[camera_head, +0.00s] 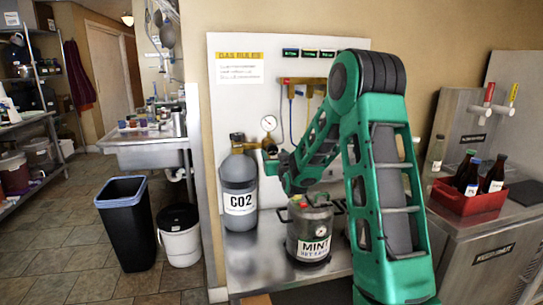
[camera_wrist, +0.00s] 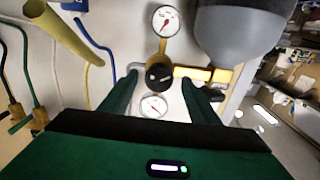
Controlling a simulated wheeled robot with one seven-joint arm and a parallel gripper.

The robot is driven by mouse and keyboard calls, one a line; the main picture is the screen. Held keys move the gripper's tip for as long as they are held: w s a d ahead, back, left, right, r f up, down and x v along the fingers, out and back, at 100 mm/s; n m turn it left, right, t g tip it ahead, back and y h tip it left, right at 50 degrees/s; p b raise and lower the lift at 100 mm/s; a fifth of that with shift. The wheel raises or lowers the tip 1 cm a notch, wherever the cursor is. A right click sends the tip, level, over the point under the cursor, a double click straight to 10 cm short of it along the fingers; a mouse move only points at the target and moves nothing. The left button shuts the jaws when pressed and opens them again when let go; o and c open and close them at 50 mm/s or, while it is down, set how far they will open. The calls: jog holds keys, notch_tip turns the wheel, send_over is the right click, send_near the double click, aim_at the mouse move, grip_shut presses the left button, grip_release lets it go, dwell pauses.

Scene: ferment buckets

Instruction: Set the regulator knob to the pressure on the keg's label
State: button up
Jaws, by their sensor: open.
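The grey CO2 cylinder (camera_head: 238,172) stands on the steel bench, with a brass regulator and a round gauge (camera_head: 268,123) at its top right. In the wrist view, the black regulator knob (camera_wrist: 158,75) sits between two white gauges, an upper one (camera_wrist: 166,20) and a lower one (camera_wrist: 153,107). My gripper (camera_wrist: 160,80) is open, its green fingers on either side of the knob; I cannot tell whether they touch it. The steel keg (camera_head: 306,222) stands on the bench with a white label (camera_head: 313,248) reading "MINT"; its smaller second line is too blurred to read surely.
A "GAS RULES" sheet (camera_head: 240,68) hangs on the white panel behind. Gas hoses (camera_wrist: 85,60) run left of my fingers in the wrist view. A red crate of bottles (camera_head: 468,200) stands on the right counter. A black bin (camera_head: 128,225) and white bucket (camera_head: 181,242) stand on the floor.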

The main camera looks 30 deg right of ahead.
aim_at(272, 150)
jog(key=shift+x, duration=1.15)
jog(key=c, duration=1.1)
jog(key=shift+o, duration=0.2)
